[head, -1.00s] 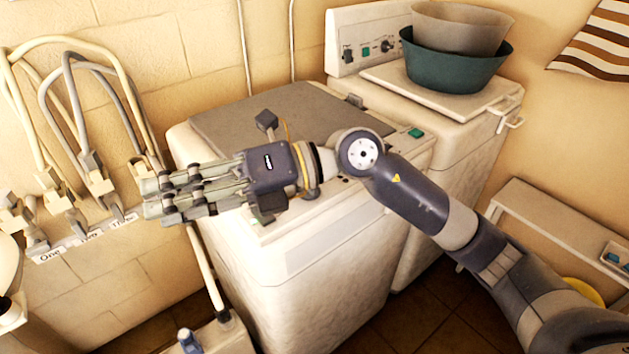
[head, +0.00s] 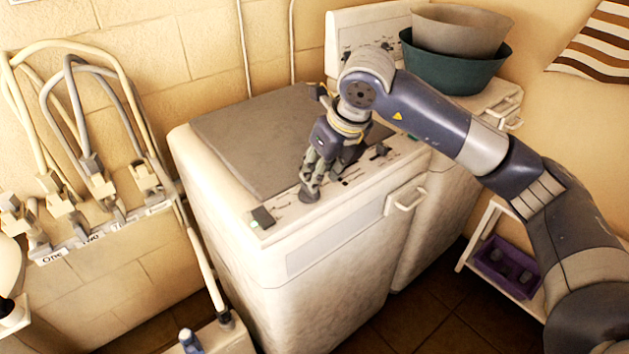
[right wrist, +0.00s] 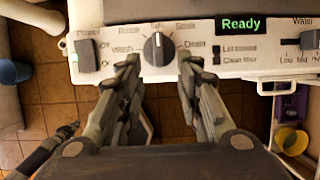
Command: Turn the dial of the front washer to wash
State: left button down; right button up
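The front washer (head: 225,235) is a white machine with a grey lid. Its dial (right wrist: 158,48) is dark and round, with a white mark pointing roughly up in the right wrist view. The word Wash is printed left of it; Soak and Drain are on its right. My right gripper (right wrist: 162,68) is open, its fingers pointing at the panel on either side of the dial, just short of it in the picture. I cannot tell whether they touch it. In the head view the right gripper (head: 310,185) reaches down over the panel. My left gripper is not in view.
A power switch (right wrist: 86,55) sits left of the dial, and a green Ready display (right wrist: 241,24) to its right. A water slider (right wrist: 309,39) is further right. A second washer stands behind, with stacked tubs (head: 455,65). Hoses and taps (head: 95,180) line the left wall.

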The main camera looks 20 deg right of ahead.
jog(key=shift+p+x, duration=0.55)
jog(key=shift+x, duration=2.25)
grip_shut()
